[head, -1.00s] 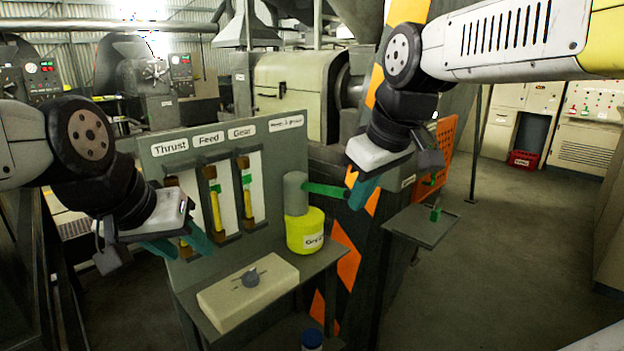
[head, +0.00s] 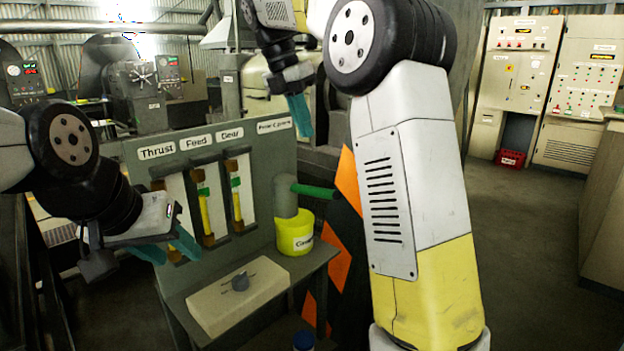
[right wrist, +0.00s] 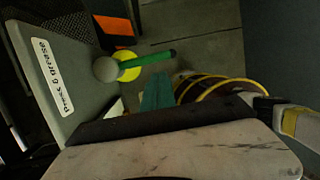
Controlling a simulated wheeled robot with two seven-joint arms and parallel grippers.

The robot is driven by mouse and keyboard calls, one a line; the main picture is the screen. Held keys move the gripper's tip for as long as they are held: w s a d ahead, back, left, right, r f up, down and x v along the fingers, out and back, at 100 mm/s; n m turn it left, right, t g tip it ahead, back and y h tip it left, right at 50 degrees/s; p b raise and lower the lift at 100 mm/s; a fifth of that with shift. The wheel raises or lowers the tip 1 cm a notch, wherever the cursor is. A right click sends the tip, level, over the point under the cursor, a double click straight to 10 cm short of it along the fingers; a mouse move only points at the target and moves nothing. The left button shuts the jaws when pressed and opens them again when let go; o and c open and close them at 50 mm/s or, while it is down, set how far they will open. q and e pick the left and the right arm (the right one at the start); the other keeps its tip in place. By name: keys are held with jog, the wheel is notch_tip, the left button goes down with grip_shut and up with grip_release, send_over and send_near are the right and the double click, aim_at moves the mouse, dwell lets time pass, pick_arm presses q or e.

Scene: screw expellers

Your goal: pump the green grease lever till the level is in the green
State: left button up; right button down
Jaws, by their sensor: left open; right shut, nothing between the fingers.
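The green grease lever (head: 313,191) sticks out to the right from the grey pump cylinder (head: 286,196), roughly level. The pump stands on a yellow grease pot (head: 295,234). In the right wrist view the lever (right wrist: 158,58) lies beyond my fingers. My right gripper (head: 301,117) is shut and empty, above the lever and apart from it. Three gauges labelled Thrust, Feed and Gear show tubes with yellow fill and green bands; the Gear gauge (head: 236,198) is rightmost. My left gripper partly hides the Thrust gauge.
An orange-and-black striped post (head: 347,180) stands behind the lever. My right arm hides much of the area right of the pump.

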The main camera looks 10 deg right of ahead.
aim_at(322, 192)
dwell(0.3)
jog(key=x, duration=1.4)
